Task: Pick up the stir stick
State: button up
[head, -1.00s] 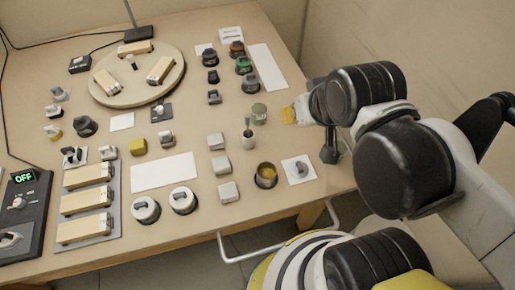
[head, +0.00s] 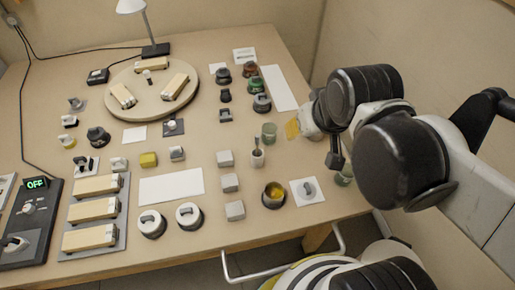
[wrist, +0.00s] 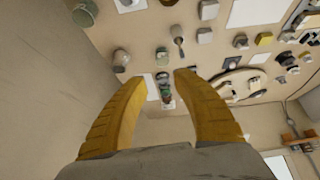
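The stir stick (head: 255,143) is thin and dark and stands slightly tilted in a small pale cup (head: 258,160) on the bench. In the wrist view a cup with a dark stick (wrist: 181,49) shows at the upper middle, beyond my fingertips. My gripper (head: 293,128) is right of the stick and a little farther back, raised near the bench's right side. In the wrist view my gripper's two yellow fingers (wrist: 160,78) are spread apart with nothing held between them. The stick's lower end is hidden in the cup.
A greenish glass (head: 269,131) stands close behind the cup, beside my gripper. A dark cup with yellow contents (head: 274,196) and a white plate with a grey knob (head: 308,191) are in front. Pale blocks (head: 230,183) stand to the left. A white sheet (head: 280,88) lies behind.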

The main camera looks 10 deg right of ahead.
jog(key=w+a+f+n+g+p, duration=0.1)
jog(key=w+a+f+n+g, duration=0.2)
jog(key=w, duration=0.6)
jog(key=n+g+p, duration=0.2)
jog(key=g, duration=0.1)
send_over(257, 143)
jog(key=d, duration=0.1)
notch_tip(257, 143, down, 11)
jog(key=f+b, duration=0.1)
jog(key=f, duration=0.3)
jog(key=f+b, duration=0.1)
jog(key=f, duration=0.1)
jog(key=shift+w+b, duration=0.25)
jog(key=shift+b, duration=0.05)
jog(key=f, duration=0.1)
jog(key=f+b, duration=0.1)
jog(key=f, duration=0.1)
jog(key=f+b, duration=0.1)
jog(key=f, duration=0.1)
jog(key=shift+w+a, duration=0.15)
jog(key=shift+a, duration=0.2)
grip_shut()
